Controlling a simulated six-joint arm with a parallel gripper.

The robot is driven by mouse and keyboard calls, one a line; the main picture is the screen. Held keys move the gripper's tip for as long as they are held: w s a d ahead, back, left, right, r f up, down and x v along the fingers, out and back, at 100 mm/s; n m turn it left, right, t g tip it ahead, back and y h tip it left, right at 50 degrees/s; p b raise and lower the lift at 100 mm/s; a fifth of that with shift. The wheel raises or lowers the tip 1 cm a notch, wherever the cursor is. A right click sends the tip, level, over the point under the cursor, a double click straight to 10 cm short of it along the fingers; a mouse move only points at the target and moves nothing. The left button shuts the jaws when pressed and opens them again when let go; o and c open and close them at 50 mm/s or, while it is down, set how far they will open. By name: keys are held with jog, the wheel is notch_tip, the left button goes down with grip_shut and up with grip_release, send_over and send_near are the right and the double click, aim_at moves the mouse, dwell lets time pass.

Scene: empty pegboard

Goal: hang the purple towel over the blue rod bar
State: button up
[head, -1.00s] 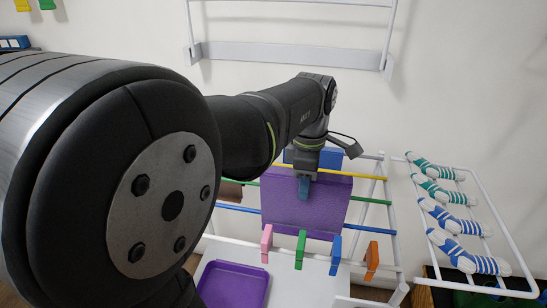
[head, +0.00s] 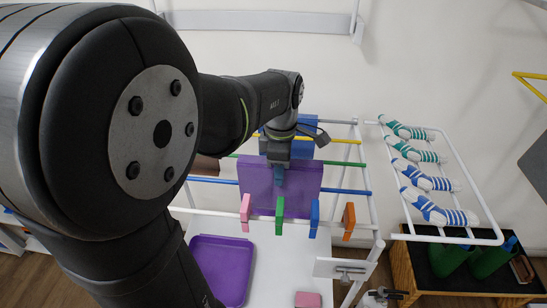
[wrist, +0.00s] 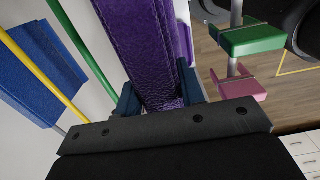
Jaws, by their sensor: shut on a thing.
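The purple towel (head: 308,185) hangs upright from my gripper as a flat folded panel among the rods of the white rack. My gripper (head: 278,178) is shut on its upper part; in the wrist view the purple towel (wrist: 145,45) runs between the blue fingertips (wrist: 160,98). The blue rod bar (head: 346,191) shows on both sides of the towel, and its middle is hidden behind it. I cannot tell whether the towel touches the bar.
Behind are a green rod (head: 350,163), a yellow rod (head: 345,141) and a blue towel (head: 303,148). Pink (head: 245,212), green (head: 280,218), blue (head: 314,218) and orange (head: 348,220) clips stand on the front bar, close to the towel. A purple tray (head: 247,285) lies below.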

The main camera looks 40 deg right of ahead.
jog(key=shift+f, duration=2.95)
jog(key=o, duration=0.9)
jog(key=shift+c, duration=0.2)
notch_tip(320, 180, up, 17)
jog(key=shift+r, duration=0.2)
